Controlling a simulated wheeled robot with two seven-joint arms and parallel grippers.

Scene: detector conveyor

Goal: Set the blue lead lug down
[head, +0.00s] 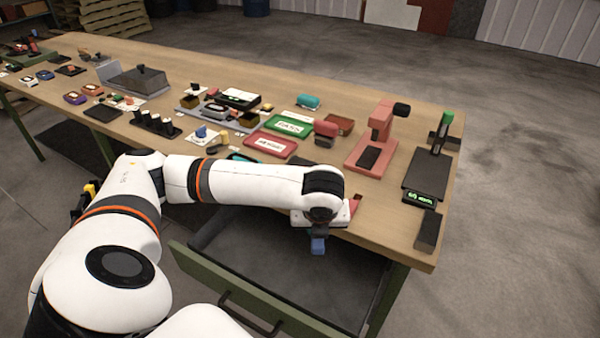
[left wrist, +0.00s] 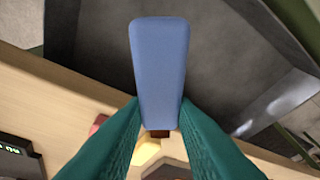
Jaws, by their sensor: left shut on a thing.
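The blue lead lug (head: 318,246) hangs below my left gripper (head: 319,231) in the head view, over the open drawer at the table's front edge. In the left wrist view the lug (left wrist: 160,65) is a smooth blue block that tapers towards the green fingers. My left gripper (left wrist: 159,110) is shut on its narrow end, one finger on each side. The dark drawer interior (left wrist: 220,50) shows behind the lug, and the lug appears clear of it. My right gripper is in neither view.
The open drawer (head: 225,283) looks empty where visible. On the wooden table (head: 400,248) stand a red press-like device (head: 381,135), a black scale with a green display (head: 425,178), a dark block (head: 429,231), a green tray (head: 289,125) and a red tray (head: 270,144).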

